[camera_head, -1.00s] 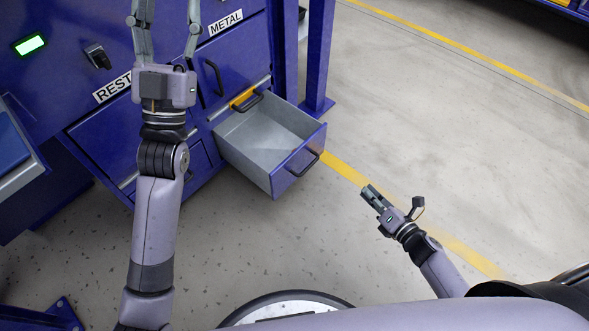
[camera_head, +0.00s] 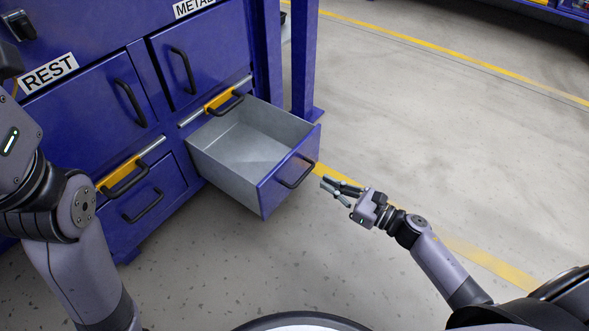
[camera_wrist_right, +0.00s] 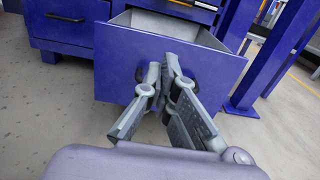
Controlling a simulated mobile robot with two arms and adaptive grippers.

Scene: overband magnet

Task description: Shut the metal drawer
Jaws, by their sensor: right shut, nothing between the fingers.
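The metal drawer (camera_head: 228,155) is pulled out of the blue cabinet under the METAL label. Its grey inside looks empty, and its blue front carries a black handle (camera_head: 296,171). In the right wrist view the drawer front (camera_wrist_right: 115,70) faces me, with the handle partly hidden behind my fingers. My right gripper (camera_head: 322,187) is shut and empty, just to the right of the drawer front; a small gap seems to remain. It also shows in the right wrist view (camera_wrist_right: 168,65). My left arm is at the left edge, and its gripper is out of the picture.
The blue cabinet has a REST door (camera_head: 85,115) and a METAL door (camera_head: 195,58). A closed lower drawer (camera_head: 145,195) is left of the open one. A blue post (camera_head: 303,60) stands behind the drawer. The floor to the right is clear, with yellow lines.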

